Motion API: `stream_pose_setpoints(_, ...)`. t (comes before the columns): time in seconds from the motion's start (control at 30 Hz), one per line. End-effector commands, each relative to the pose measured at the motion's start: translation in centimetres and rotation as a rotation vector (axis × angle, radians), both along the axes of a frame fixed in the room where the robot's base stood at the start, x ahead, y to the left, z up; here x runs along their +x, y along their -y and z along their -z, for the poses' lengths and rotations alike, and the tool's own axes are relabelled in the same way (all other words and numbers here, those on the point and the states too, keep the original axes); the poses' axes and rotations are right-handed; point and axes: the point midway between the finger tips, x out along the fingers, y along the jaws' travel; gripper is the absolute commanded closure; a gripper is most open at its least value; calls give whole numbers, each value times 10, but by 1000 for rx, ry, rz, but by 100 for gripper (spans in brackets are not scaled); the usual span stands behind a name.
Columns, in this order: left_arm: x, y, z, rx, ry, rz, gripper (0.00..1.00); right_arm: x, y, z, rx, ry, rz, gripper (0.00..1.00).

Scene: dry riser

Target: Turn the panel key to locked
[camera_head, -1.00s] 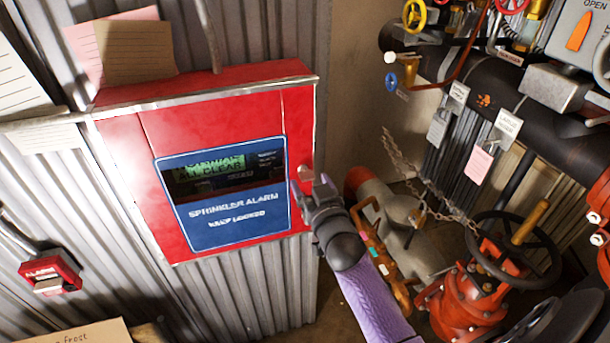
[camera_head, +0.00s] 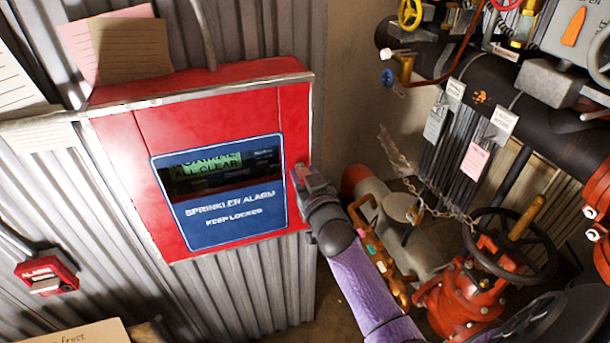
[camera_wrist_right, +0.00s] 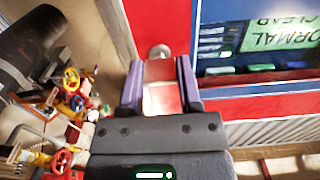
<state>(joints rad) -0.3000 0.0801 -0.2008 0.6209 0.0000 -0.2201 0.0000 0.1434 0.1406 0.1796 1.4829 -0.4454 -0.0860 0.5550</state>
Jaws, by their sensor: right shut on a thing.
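The red alarm panel (camera_head: 225,110) hangs on the corrugated wall. Its blue plate (camera_head: 235,218) reads "SPRINKLER ALARM KEEP LOCKED". In the right wrist view, a small round silver lock (camera_wrist_right: 160,51) shows on the red panel front, just past my fingertips. My right gripper (camera_head: 304,176) is at the panel's right edge, beside the blue plate. In the wrist view the right gripper (camera_wrist_right: 160,78) is shut on the panel key (camera_wrist_right: 161,97), whose reddish, pale head shows between the purple fingers. The key's setting is not readable. My left gripper is not in view.
Right of the panel are a red valve with a black handwheel (camera_head: 508,262), a hanging chain (camera_head: 425,192) and a dark pipe (camera_head: 520,115) with tags. Paper notes (camera_head: 130,48) stand above the panel. A small red alarm box (camera_head: 47,277) is at lower left.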

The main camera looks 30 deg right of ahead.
Motion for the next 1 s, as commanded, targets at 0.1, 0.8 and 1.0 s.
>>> stream_pose_setpoints(0.1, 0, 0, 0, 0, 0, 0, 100, 0, 0, 0, -13, -3, 0, 100)
stream_pose_setpoints(0.8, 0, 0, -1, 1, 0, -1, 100, 0, 0, 0, -527, -127, 0, 100)
stream_pose_setpoints(1.0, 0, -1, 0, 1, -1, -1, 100, 0, 0, 1, -714, -171, 0, 100)
